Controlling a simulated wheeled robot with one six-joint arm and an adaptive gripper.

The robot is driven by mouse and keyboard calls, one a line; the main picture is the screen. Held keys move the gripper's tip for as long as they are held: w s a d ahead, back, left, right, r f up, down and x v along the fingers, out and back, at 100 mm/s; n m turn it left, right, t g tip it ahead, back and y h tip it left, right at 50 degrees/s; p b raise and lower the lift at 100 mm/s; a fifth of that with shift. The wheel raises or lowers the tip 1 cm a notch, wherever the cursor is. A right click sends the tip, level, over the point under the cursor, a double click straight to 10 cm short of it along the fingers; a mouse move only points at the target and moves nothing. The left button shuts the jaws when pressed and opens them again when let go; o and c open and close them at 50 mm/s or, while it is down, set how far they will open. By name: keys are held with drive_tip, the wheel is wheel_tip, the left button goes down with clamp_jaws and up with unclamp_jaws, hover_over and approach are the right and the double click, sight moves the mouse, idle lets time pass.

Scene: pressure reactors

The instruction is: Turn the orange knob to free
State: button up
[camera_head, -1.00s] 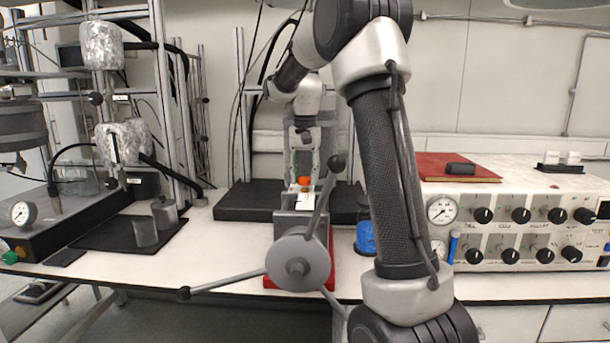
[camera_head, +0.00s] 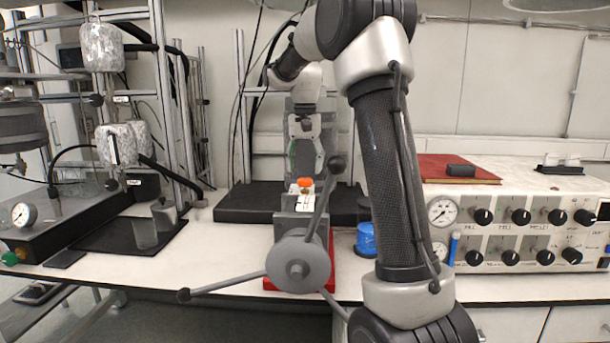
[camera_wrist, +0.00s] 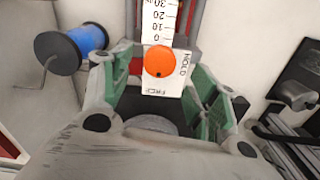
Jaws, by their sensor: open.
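The orange knob (camera_wrist: 159,60) sits on a white label plate (camera_wrist: 174,84) in the wrist view. "HOLD" is printed at its right and a blurred word, apparently "FREE", below it. A small dark mark shows on the knob's lower part, on the side of the lower word. The knob also shows in the head view (camera_head: 305,182), on top of the grey device with the spoked handwheel. My gripper (camera_wrist: 162,68) is open. Its green-lined fingers stand apart to the left and right of the knob; contact is not visible. In the head view it is behind the knob.
The three-spoked handwheel (camera_head: 298,262) stands in front, one spoke rising beside the knob. A blue spool (camera_wrist: 82,42) lies left in the wrist view. A control box (camera_head: 530,228) with dials stands at the right. A white scale (camera_wrist: 158,18) adjoins the label plate.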

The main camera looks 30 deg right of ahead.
sight(305, 179)
wheel_tip(305, 179, up, 8)
drive_tip(key=shift+r, duration=0.2)
idle(0.5)
